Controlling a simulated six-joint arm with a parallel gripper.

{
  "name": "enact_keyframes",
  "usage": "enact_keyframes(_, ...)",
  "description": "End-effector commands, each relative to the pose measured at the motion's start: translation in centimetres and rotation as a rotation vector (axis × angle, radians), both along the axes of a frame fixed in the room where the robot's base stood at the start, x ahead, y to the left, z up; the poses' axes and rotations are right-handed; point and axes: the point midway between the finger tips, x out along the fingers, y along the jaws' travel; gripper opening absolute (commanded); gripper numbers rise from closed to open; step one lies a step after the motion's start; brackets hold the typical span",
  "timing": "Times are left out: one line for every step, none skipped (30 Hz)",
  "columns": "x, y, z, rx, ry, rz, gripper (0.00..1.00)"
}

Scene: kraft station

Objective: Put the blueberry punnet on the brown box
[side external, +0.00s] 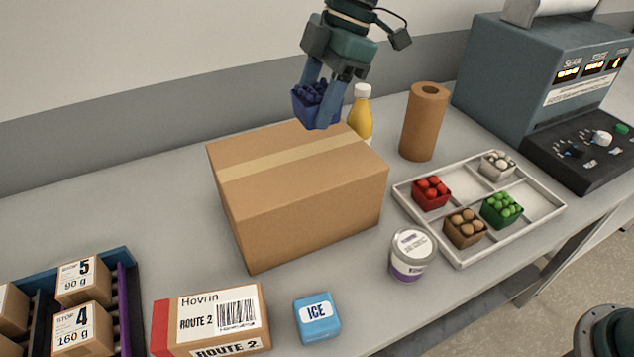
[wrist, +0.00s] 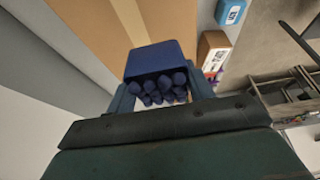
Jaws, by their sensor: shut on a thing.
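My gripper (side external: 326,88) is shut on the blueberry punnet (side external: 311,103), a small dark blue tub heaped with blue berries. It holds the punnet over the back right part of the brown box (side external: 300,205), a large closed carton with a pale tape strip along its top. Whether the punnet's underside touches the box top I cannot tell. In the wrist view the punnet (wrist: 155,60) sits between the fingers, with the brown box (wrist: 85,22) and its tape beyond it.
A yellow bottle (side external: 361,115) stands close behind the box, near my gripper. A paper roll (side external: 424,122), a divided tray (side external: 452,256) of coloured punnets and a lidded tub (side external: 411,255) stand to the right. A Hovrin carton (side external: 215,318) and an ICE block (side external: 317,318) lie in front.

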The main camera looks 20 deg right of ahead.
Motion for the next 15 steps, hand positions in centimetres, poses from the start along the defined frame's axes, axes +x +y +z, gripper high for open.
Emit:
enact_keyframes(-0.1, 0.0, -0.3, 0.0, 0.002, 0.0, 0.29)
enact_keyframes(-0.1, 0.0, -0.5, 0.0, 0.003, 0.001, 0.29)
enact_keyframes(-0.1, 0.0, -0.8, 0.0, 0.004, -0.001, 0.29)
enact_keyframes(-0.1, 0.0, -1.1, 0.0, 0.003, 0.0, 0.29)
enact_keyframes(-0.1, 0.0, -1.4, 0.0, 0.004, -0.001, 0.29)
enact_keyframes(-0.1, 0.0, -1.8, 0.0, 0.003, 0.001, 0.29)
enact_keyframes(-0.1, 0.0, -2.1, -0.002, 0.003, 0.0, 0.29)
enact_keyframes(-0.1, 0.0, -2.4, -0.002, 0.002, 0.001, 0.29)
enact_keyframes(-0.1, 0.0, -2.9, -0.001, 0.002, 0.0, 0.29)
enact_keyframes(-0.1, 0.0, -3.2, -0.001, 0.003, 0.001, 0.29)
enact_keyframes(-0.1, 0.0, -3.5, -0.001, 0.003, 0.001, 0.29)
enact_keyframes(-0.1, 0.0, -3.8, 0.0, 0.002, 0.001, 0.29)
enact_keyframes(-0.1, 0.0, -3.9, 0.0, 0.001, 0.002, 0.29)
enact_keyframes(-0.1, 0.0, -4.1, 0.0, 0.001, 0.001, 0.29)
enact_keyframes(0.0, 0.0, -4.1, 0.0, 0.001, 0.001, 0.29)
